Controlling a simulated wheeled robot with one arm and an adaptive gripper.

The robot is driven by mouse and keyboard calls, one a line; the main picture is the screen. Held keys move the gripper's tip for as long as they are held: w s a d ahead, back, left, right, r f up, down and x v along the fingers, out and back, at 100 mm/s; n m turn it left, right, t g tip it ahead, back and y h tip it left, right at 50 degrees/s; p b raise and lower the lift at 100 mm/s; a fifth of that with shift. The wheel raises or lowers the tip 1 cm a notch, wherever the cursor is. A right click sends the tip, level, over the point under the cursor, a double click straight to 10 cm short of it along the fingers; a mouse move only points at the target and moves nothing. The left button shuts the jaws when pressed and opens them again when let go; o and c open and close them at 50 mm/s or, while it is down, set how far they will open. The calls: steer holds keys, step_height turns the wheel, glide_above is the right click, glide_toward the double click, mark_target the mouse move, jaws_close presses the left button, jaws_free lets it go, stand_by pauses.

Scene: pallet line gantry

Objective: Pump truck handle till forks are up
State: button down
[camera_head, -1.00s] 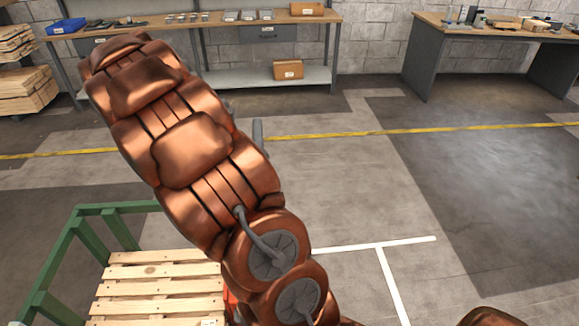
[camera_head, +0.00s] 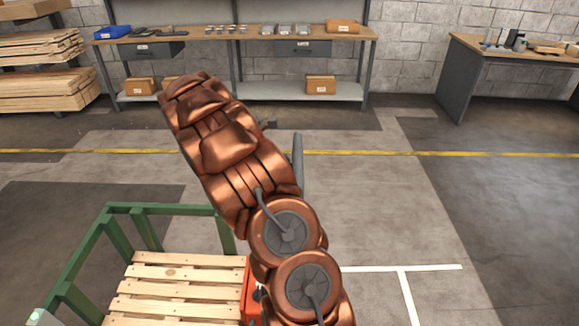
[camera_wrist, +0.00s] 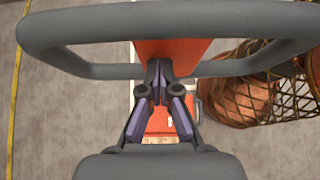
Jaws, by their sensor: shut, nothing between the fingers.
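The truck's handle is a dark grey closed loop (camera_wrist: 75,25) on an orange-red shaft (camera_wrist: 171,52), large in the wrist view. My gripper (camera_wrist: 158,68) is shut with nothing between its fingers. Its purple fingertips overlap the shaft, by the loop's lower bar; I cannot tell whether they touch. Below the fingers lies the red truck body (camera_wrist: 160,122). In the head view a grey upright bar (camera_head: 298,160), perhaps part of the handle, stands beside my copper arm. A bit of the red truck (camera_head: 251,290) shows beside the wooden pallet (camera_head: 185,272). The forks are hidden.
A green rail frame (camera_head: 160,209) stands around the pallet's back and left. A long workbench (camera_head: 205,37) with boxes lines the back wall, with a second table (camera_head: 490,50) at right. Stacked planks (camera_head: 45,90) are at far left. The floor at right is clear.

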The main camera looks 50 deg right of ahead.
steer(key=s+r+p+x, duration=0.1)
steer(key=p+x, duration=0.2)
steer(key=x, duration=0.8)
steer(key=shift+s+d, duration=0.2)
steer(key=shift+d, duration=0.3)
